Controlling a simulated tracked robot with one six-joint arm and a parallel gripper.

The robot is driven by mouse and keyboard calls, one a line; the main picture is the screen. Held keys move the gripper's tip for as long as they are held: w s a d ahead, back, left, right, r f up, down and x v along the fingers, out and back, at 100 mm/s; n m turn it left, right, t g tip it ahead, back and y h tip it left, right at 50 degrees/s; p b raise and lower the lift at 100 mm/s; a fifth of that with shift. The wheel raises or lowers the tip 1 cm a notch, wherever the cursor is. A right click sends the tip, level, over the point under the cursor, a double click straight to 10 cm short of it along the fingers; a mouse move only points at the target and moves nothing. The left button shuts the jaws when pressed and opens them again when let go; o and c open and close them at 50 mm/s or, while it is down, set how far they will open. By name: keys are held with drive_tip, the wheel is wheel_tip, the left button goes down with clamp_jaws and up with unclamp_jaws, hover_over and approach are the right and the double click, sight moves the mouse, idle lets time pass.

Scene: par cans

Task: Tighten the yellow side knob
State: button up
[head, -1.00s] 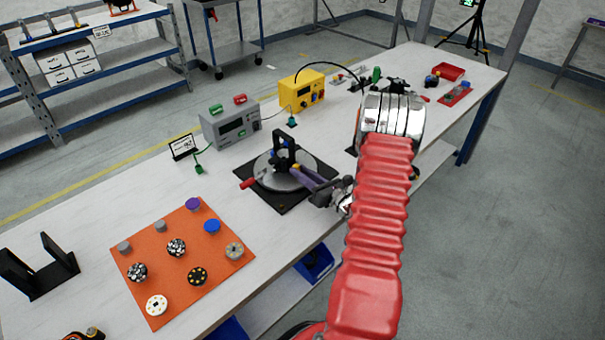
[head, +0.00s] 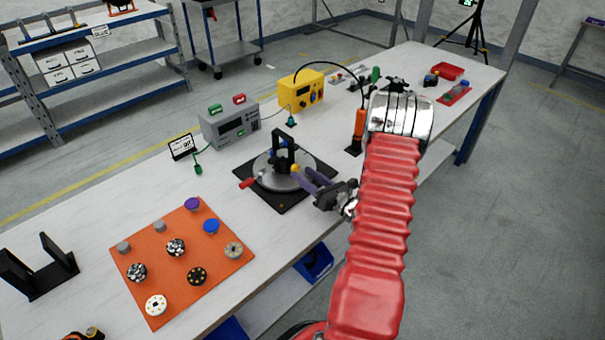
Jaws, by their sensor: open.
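The yellow side knob (head: 295,168) is a small round knob on the right side of the black upright fixture (head: 284,145). The fixture stands on a round grey disc (head: 266,181) over a black square base (head: 283,201). A red handle (head: 248,183) sticks out from the disc's left. My gripper (head: 309,179), with purple fingers, is open just right of and slightly below the yellow knob. The fingers look apart from the knob, but the exact gap is hard to tell. No object shows between them.
An orange mat (head: 152,262) with several round parts lies at front left. A grey meter (head: 231,124), a yellow meter (head: 302,88) and a small sign (head: 183,147) stand behind the fixture. An orange-handled tool (head: 360,123) stands to the right, close behind my arm.

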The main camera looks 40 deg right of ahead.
sight(295, 168)
drive_tip(key=s, duration=1.1)
drive_tip(key=shift+s+d, duration=0.1)
drive_tip(key=shift+s, duration=0.3)
drive_tip(key=n, duration=0.5)
drive_tip(key=shift+w+r, duration=0.1)
drive_tip(key=shift+w, duration=0.05)
drive_tip(key=w, duration=1.3)
drive_tip(key=shift+w+a, duration=0.2)
drive_tip(key=shift+w, duration=0.2)
drive_tip(key=shift+c, duration=0.6)
drive_tip(key=c, duration=1)
